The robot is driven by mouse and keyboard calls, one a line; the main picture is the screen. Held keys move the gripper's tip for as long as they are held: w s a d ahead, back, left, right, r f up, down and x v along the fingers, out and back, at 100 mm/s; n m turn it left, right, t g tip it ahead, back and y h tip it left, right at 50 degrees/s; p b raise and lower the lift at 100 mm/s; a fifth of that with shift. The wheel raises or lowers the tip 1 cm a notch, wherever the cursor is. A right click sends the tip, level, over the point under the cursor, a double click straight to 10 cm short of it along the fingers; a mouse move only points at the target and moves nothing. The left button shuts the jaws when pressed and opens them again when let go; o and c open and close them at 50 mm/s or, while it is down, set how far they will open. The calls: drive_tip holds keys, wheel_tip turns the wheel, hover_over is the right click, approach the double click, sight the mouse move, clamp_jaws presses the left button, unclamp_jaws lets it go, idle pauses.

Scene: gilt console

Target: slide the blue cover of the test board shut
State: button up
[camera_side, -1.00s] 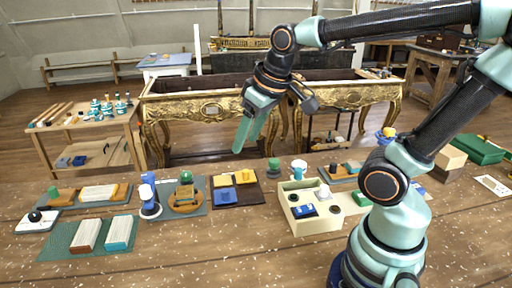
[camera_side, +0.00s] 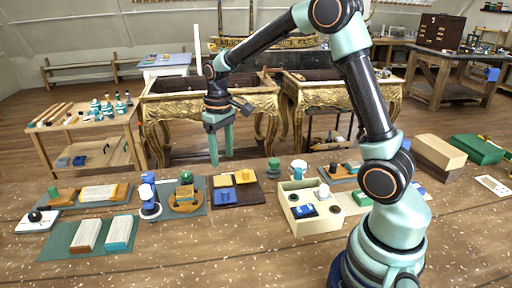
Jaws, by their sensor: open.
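My gripper (camera_side: 221,161) is open and empty, with its two fingers pointing down. In the picture it hangs just above and behind a dark board (camera_side: 257,197) carrying yellow blocks (camera_side: 246,176) and a blue piece (camera_side: 224,196). The blue piece lies at the front left of this board. A cream box (camera_side: 312,226) to the right holds another blue piece (camera_side: 303,211) with a dark top and several knobs. I cannot tell for certain which of these is the test board with the blue cover.
Left of the dark board are a round wooden piece (camera_side: 187,200) and a blue and white stand (camera_side: 149,198). A green mat (camera_side: 60,238) with two blocks lies at the front left. A green cylinder (camera_side: 273,168) and a white mug (camera_side: 299,168) stand behind the cream box.

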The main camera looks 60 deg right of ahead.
sight(225, 190)
wheel_tip(225, 190, down, 11)
drive_tip(key=shift+f, duration=0.15)
drive_tip(key=shift+c, duration=0.3)
clamp_jaws()
idle(1.4)
